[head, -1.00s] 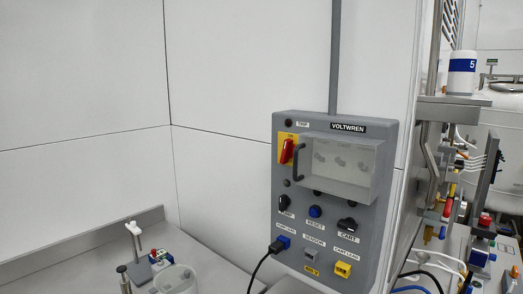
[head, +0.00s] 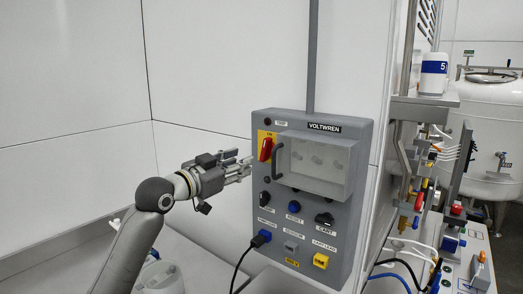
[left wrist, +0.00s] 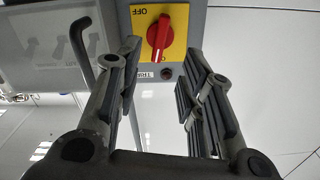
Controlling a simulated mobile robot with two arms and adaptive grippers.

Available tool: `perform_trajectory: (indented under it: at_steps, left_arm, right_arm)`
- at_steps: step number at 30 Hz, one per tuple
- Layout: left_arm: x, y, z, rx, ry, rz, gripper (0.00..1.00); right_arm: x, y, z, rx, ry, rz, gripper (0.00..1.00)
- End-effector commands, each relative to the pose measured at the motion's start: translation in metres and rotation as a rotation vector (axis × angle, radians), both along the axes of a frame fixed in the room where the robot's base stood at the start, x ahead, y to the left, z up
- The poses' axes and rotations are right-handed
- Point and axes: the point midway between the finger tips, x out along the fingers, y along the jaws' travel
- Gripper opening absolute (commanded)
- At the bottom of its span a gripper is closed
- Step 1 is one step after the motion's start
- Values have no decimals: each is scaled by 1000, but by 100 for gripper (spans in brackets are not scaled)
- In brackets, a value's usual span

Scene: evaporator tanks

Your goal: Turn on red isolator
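The red isolator (head: 265,149) is a red rotary handle on a yellow plate at the upper left of the grey VOLTWREN panel (head: 345,215). It also shows in the left wrist view (left wrist: 159,33), upside down, with the word OFF on the plate. The handle stands nearly upright, slightly tilted. My left gripper (head: 249,168) is at the panel's left edge, just below and left of the isolator in the head view. In the left wrist view its fingers (left wrist: 161,62) are spread and empty, with the handle framed beyond the gap. My right gripper is not in view.
A clear cover (head: 315,165) with a dark bar handle (head: 277,160) sits right beside the isolator. Below are knobs, a blue button (head: 294,207) and connectors, with a black cable (head: 241,266) hanging from one. Valves and hoses crowd the right.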

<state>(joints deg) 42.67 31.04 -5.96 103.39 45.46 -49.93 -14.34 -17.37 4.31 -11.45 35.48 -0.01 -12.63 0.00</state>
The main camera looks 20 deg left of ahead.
Motion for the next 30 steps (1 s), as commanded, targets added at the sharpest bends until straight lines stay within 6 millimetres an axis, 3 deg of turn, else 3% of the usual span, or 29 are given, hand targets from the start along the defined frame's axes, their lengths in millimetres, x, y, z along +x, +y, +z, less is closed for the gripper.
perform_trajectory:
  at_steps: [5, 21, 30]
  left_arm:
    - [10, -5, 6, -1, -3, -5, 36]
    - [82, -31, 5, -1, -1, -2, 36]
    - [99, -37, 3, 0, -2, -2, 36]
  right_arm:
    - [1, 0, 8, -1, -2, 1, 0]
    - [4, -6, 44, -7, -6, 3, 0]
    - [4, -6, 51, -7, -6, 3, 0]
